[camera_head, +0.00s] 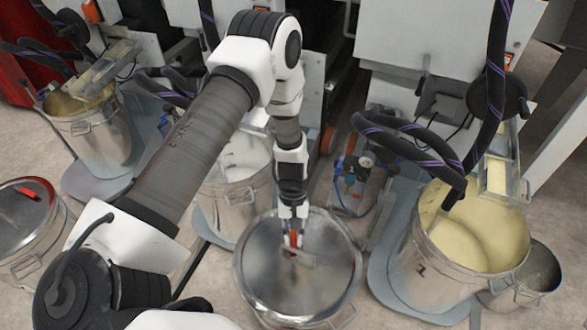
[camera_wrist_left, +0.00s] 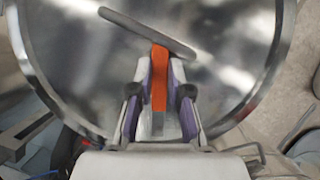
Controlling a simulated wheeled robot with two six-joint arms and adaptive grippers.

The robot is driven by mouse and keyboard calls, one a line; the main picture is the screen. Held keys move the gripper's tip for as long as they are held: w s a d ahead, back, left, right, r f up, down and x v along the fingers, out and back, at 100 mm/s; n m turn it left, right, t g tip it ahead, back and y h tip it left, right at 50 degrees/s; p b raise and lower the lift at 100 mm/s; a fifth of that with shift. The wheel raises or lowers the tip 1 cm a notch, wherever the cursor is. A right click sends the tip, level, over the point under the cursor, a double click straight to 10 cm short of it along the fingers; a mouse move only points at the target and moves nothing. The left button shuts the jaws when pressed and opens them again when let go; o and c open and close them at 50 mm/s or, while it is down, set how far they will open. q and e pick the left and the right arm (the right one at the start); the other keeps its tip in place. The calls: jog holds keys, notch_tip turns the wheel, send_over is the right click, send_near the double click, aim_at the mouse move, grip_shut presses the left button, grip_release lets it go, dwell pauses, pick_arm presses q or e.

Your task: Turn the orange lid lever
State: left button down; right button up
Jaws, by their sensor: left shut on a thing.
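A round metal lid (camera_head: 270,277) covers a steel pot at the bottom centre of the head view. The orange lid lever (camera_head: 293,239) stands near the lid's middle, beside a flat grey handle bar (camera_head: 303,257). My left gripper (camera_head: 293,240) reaches down from above and is shut on the orange lever. In the left wrist view the lever (camera_wrist_left: 159,78) lies between the two fingers (camera_wrist_left: 160,105), with the grey bar (camera_wrist_left: 148,33) crossing just beyond its tip. The lid (camera_wrist_left: 225,60) fills most of that view. My right gripper is not in view.
An open pot of pale yellow liquid (camera_head: 470,238) stands to the right, with dark hoses (camera_head: 425,150) hanging above it. Another lidded pot with a red-orange lever (camera_head: 28,195) is at the left edge. A pot (camera_head: 235,200) stands behind my left arm.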

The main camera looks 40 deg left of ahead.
pick_arm(q)
jog(key=c, duration=1.1)
grip_release()
